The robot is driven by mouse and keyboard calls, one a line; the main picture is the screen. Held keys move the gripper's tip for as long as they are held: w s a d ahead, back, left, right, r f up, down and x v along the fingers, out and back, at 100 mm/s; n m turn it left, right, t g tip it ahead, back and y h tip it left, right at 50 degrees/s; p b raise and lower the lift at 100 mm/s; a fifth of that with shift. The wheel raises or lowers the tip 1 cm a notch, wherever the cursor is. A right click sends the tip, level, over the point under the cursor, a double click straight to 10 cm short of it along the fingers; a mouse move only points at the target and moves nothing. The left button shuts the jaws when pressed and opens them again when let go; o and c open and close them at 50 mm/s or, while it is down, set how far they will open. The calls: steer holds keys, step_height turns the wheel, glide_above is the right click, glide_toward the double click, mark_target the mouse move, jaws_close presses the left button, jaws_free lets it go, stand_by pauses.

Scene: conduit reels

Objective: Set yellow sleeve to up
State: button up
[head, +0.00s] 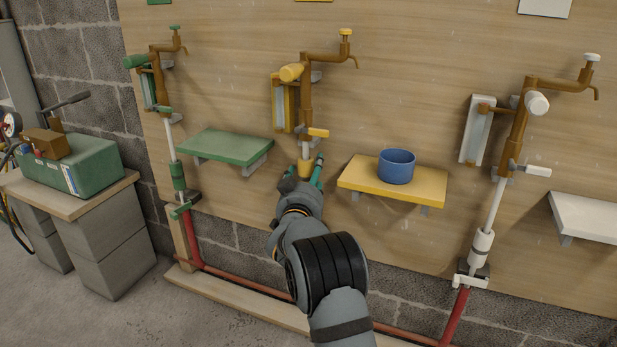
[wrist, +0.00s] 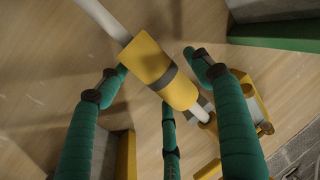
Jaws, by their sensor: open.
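The yellow sleeve (head: 306,168) sits on the thin white rod of the middle, yellow station in the head view. Its lower part is hidden behind my gripper (head: 308,177). In the wrist view the yellow sleeve (wrist: 150,62) is a thick cylinder with a dark grey band, tilted across the picture. My gripper (wrist: 152,78) is open, its teal fingers spread on either side of the sleeve. Gaps show beside the outer fingers; whether the middle finger touches the sleeve I cannot tell. A yellow lever (head: 318,132) sticks out above the sleeve.
A yellow shelf (head: 428,186) with a blue cup (head: 397,167) is close on the right. A green shelf (head: 225,148) is close on the left. Green and white stations stand farther out. A red pipe (head: 240,283) runs low along the wall.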

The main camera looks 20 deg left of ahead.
steer(key=v, duration=1.2)
steer(key=x, duration=1.2)
step_height(320, 180, down, 3)
steer(key=shift+r+b, duration=0.1)
steer(key=shift+b, duration=0.65)
steer(key=shift+f, duration=0.6)
